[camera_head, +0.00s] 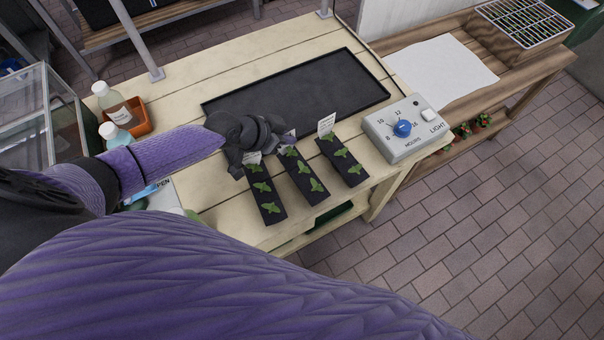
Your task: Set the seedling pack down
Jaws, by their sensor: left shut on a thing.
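Three narrow black seedling packs with green seedlings and white labels lie side by side near the table's front edge: a left one (266,198), a middle one (303,178) and a right one (342,161). My left gripper (250,148) is over the far ends of the left and middle packs and is shut on a seedling pack. The dark fingers hide the grip, so I cannot tell for certain which of those two it holds, or whether that pack touches the table. My right gripper is out of view.
A black tray (310,90) lies behind the packs on the pale wooden table (215,195). A light timer box (405,129) with a blue dial stands to the right. Bottles (116,106) and an orange container (140,117) stand left. Bare planks show between packs and timer.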

